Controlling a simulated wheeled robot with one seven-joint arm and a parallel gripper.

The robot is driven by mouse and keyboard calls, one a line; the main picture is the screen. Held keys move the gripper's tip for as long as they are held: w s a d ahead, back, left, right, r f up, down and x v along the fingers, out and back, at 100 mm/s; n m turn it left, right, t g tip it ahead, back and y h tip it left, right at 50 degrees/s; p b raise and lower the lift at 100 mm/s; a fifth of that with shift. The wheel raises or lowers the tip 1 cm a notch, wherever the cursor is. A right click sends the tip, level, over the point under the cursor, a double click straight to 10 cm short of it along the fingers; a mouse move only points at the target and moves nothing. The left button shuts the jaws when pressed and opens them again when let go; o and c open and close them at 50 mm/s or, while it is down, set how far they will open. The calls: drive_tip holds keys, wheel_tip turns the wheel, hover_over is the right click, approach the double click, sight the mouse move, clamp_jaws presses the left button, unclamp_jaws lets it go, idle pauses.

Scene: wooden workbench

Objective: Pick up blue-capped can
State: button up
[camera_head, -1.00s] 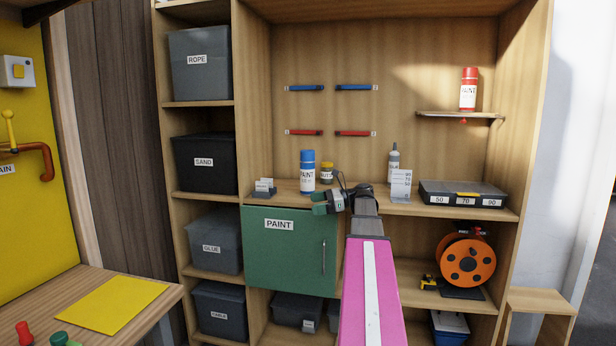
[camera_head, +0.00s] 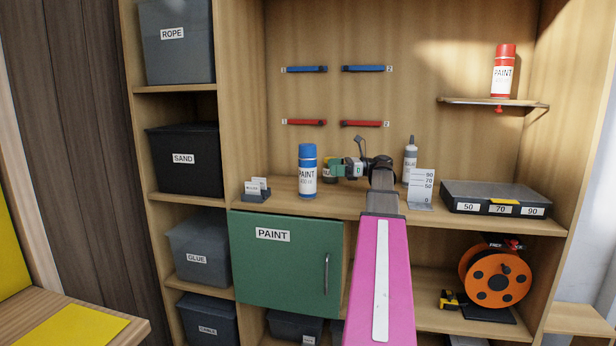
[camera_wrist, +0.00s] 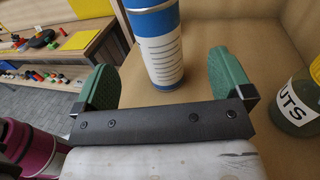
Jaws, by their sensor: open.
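The blue-capped can (camera_head: 307,172) stands upright on the shelf above the green paint door, with a white "PAINT" label. It also shows in the wrist view (camera_wrist: 156,45), upright and beyond my gripper, its top cut off by the frame edge. My gripper (camera_wrist: 165,82) is open, with its two green fingers apart. The can appears in the gap between the fingers, nothing held. In the head view my gripper (camera_head: 338,170) is to the right of the can, at about its mid height. Whether a finger touches the can is not clear.
A jar labelled "NUTS" (camera_wrist: 298,98) stands close to the right finger. A small grey card holder (camera_head: 257,190) is left of the can. A glue bottle (camera_head: 410,160), a white gauge (camera_head: 421,188) and a black case (camera_head: 495,199) stand to the right.

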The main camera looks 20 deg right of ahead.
sight(308, 167)
drive_tip(key=x, duration=0.9)
drive_tip(key=shift+s+a, duration=0.1)
drive_tip(key=shift+a, duration=0.3)
drive_tip(key=c, duration=1.2)
drive_tip(key=shift+c, duration=0.2)
